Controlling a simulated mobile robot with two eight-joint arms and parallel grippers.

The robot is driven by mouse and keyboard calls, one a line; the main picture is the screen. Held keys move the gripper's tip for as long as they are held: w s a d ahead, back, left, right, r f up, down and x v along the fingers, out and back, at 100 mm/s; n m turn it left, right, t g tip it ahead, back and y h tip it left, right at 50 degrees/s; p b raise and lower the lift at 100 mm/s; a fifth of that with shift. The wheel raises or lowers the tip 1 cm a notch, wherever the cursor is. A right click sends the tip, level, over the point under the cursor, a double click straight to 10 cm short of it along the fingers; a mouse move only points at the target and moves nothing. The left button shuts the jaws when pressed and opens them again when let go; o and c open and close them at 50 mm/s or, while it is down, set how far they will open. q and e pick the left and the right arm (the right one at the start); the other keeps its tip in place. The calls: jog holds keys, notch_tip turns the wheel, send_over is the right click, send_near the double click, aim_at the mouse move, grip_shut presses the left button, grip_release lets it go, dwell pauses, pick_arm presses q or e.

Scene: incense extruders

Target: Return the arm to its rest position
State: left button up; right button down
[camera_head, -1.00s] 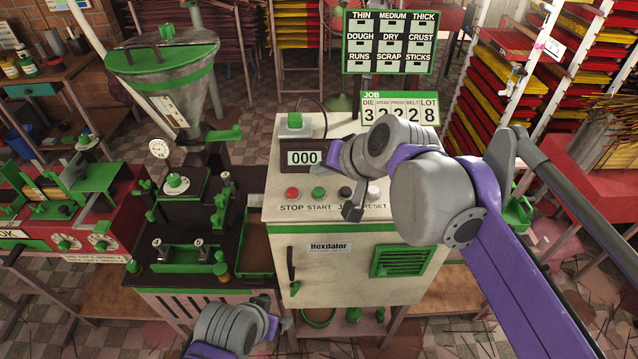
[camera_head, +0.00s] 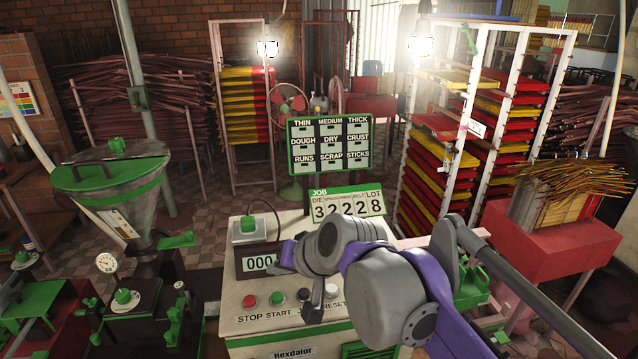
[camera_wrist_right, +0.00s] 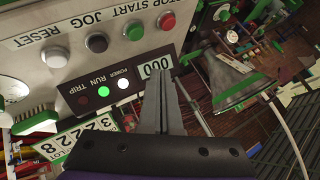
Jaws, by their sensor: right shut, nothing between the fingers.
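My right arm comes in from the right in the head view, and its gripper (camera_head: 314,304) hangs in front of the control panel (camera_head: 262,322) of the white cabinet. In the right wrist view the right gripper (camera_wrist_right: 160,82) has its fingers together with nothing between them, over the panel's 000 display (camera_wrist_right: 157,66). The panel's red button (camera_head: 249,301) and green button (camera_head: 277,298) show left of the gripper. The black and white buttons are near it, partly hidden. I cannot tell whether the gripper touches the panel. My left gripper is out of view.
A job sign (camera_head: 347,204) and a green-framed label board (camera_head: 330,146) stand behind the panel. A metal hopper (camera_head: 140,205) and gauge (camera_head: 106,262) are at left. Tall tray racks (camera_head: 497,130) and a red table (camera_head: 545,245) with sticks stand at right.

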jog(key=s+d+f+h, duration=0.2)
jog(key=s+d+f, duration=0.4)
jog(key=d, duration=0.3)
jog(key=s+d+f+m+h, duration=0.1)
jog(key=s+d+f+h, duration=0.1)
jog(key=s+d+f, duration=0.5)
jog(key=s+d+f+h+p, duration=0.1)
jog(key=s+d+f+h, duration=0.2)
jog(key=s+d+f, duration=0.3)
jog(key=d+f, duration=0.3)
jog(key=d, duration=0.4)
jog(key=shift+s+d+f, duration=0.2)
jog(key=shift+s+f, duration=0.1)
jog(key=shift+f, duration=0.05)
